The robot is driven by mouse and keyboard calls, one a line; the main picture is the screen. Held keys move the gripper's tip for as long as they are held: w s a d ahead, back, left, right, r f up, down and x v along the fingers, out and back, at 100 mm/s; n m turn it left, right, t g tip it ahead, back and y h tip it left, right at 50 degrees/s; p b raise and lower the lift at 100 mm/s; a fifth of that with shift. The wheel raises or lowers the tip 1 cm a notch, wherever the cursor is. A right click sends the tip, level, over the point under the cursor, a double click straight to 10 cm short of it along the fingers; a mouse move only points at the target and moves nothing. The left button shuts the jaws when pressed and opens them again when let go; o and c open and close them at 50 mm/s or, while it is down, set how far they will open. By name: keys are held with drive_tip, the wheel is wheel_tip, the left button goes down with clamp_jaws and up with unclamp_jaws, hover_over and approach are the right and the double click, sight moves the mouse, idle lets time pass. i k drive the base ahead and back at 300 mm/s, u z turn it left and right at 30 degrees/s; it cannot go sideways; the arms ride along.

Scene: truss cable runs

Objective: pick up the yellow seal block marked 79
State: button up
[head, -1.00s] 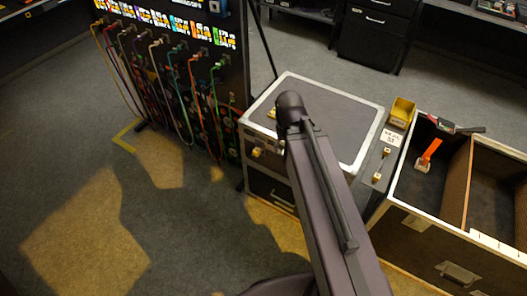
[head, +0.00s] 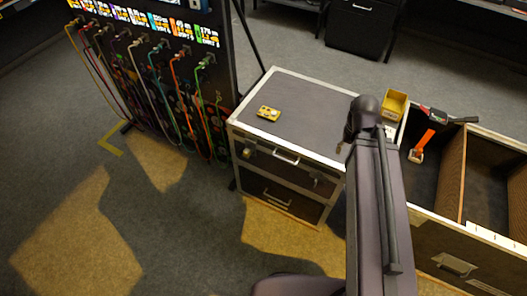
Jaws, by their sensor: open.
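A small yellow block (head: 268,113) lies on the grey top of the flight case (head: 300,104), near its left edge. It has small dark marks on its upper face, but no number can be read at this size. My gripper is not in view. Only my dark arm shows, rising from the bottom right to a rounded joint beside the case's right edge and covering what lies behind it.
A yellow open box (head: 395,104) stands behind my arm. Right of it is an open divided crate (head: 452,180), with an orange-handled item (head: 425,143) inside and a dark-and-red tool (head: 435,116) at its back rim. A cable rack (head: 150,75) stands left. Grey floor is clear front left.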

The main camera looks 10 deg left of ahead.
sight(246, 153)
drive_tip(key=z, duration=0.4)
drive_tip(key=k, duration=1)
drive_tip(key=u, duration=1.05)
drive_tip(key=i, duration=0.55)
drive_tip(key=z, duration=0.1)
